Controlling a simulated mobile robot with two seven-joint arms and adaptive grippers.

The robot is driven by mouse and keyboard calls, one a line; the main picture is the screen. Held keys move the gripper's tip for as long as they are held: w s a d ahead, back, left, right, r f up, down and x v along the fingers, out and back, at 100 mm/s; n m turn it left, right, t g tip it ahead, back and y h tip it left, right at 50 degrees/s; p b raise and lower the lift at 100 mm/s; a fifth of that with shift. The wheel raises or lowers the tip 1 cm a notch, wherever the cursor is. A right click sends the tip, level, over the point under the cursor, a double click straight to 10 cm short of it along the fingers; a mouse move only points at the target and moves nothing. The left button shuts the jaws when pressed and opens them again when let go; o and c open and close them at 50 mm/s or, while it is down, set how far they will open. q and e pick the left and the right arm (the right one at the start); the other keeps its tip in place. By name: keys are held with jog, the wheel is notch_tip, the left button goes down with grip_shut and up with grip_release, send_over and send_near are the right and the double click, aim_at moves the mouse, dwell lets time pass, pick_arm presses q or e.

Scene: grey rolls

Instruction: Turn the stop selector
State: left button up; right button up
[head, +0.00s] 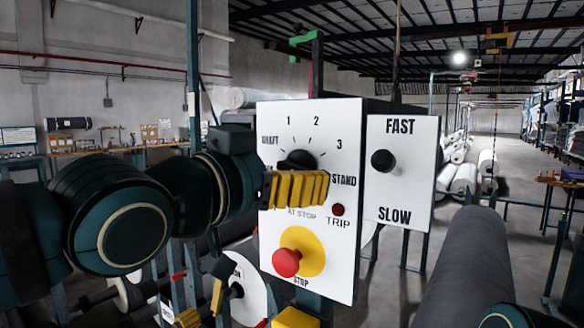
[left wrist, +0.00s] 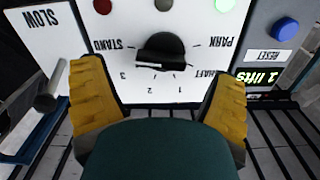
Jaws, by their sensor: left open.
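The stop selector (head: 297,160) is a black knob on a white panel (head: 340,270), with the marks SHAFT, 1, 2, 3 and STAND around it. It shows upside down in the left wrist view (left wrist: 162,48), where PARK is also readable. Its bar lies roughly sideways; I cannot tell which mark it points to. My left gripper (head: 296,187) is in front of the panel, its yellow fingers covering the selector's lower part in the head view. In the left wrist view my left gripper (left wrist: 160,78) is open, its fingers wide apart with the selector between and beyond them, apparently untouched.
Below on the panel are a dark red TRIP lamp (head: 338,210) and a red stop button (head: 287,262) on a yellow disc. Right of it is a FAST/SLOW box with a black knob (head: 382,161). A blue RESET button (left wrist: 285,29) and a large grey roll (head: 465,265) are nearby.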

pick_arm(q)
jog(key=v, duration=0.9)
jog(key=shift+a, duration=0.1)
